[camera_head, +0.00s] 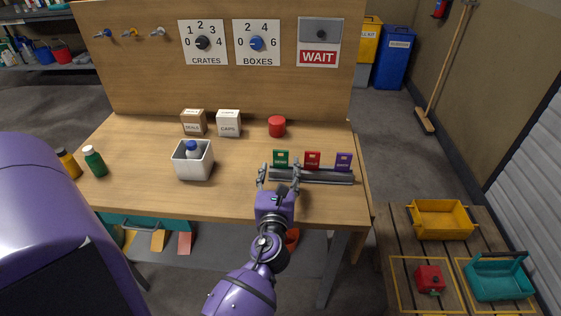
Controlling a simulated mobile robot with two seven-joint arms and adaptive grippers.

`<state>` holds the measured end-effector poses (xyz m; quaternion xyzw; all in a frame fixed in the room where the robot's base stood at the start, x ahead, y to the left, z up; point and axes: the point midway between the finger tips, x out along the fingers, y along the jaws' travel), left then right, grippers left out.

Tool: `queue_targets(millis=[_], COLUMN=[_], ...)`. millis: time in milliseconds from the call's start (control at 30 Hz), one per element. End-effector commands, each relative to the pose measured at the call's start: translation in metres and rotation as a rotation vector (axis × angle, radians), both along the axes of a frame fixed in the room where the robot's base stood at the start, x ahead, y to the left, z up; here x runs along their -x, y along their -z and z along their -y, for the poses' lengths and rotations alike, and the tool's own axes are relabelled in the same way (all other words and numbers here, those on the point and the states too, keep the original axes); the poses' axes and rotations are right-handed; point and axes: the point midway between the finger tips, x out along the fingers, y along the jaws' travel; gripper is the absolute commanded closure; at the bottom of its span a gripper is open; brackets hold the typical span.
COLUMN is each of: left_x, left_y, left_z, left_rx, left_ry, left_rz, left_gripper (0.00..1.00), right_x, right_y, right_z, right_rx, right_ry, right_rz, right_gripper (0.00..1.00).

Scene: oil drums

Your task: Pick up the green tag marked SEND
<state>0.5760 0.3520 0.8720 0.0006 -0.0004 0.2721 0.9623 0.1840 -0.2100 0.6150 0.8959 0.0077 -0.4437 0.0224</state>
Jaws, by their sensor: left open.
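The green tag (281,157) stands upright at the left end of a grey rail holder (325,177) on the workbench. Its lettering is too small to read surely. A red tag (312,159) and a purple tag (343,161) stand to its right in the same holder. My left gripper (280,170) is open at the front of the holder's left end. In the picture, its fingertips lie to the left and right of the green tag's lower edge, with nothing visibly gripped. I cannot tell how far the fingers are from the tag in depth. My right gripper is not in view.
A white bin (194,166) with a bottle, two boxes (229,123) and a red cylinder (277,127) stand on the bench (130,153). Two bottles (94,161) stand at its left. Bench space between bin and holder is clear. A slatted platform at right carries crates (442,220).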

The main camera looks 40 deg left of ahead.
Motion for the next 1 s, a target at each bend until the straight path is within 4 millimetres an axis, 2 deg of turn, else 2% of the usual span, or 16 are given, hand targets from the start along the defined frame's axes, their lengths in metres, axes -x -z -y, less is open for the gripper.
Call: queue_targets(millis=[200, 500, 800, 1000], left_x=[-0.027, -0.031, -0.03, -0.03], left_y=[0.001, 0.001, 0.002, 0.001], left_z=[-0.018, -0.02, -0.02, -0.02], left_rx=[0.0, 0.0, 0.001, 0.0], left_ry=[0.001, 0.001, 0.001, 0.001], left_rz=[0.001, 0.001, 0.001, 0.001], left_gripper=[0.43, 0.43, 0.81, 0.83], right_x=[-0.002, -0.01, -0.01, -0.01], right_y=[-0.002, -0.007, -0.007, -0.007], right_z=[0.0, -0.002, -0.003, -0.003], right_rx=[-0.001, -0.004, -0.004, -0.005], right_ry=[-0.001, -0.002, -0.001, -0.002], right_rz=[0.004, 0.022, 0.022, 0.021], right_gripper=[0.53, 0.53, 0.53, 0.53])
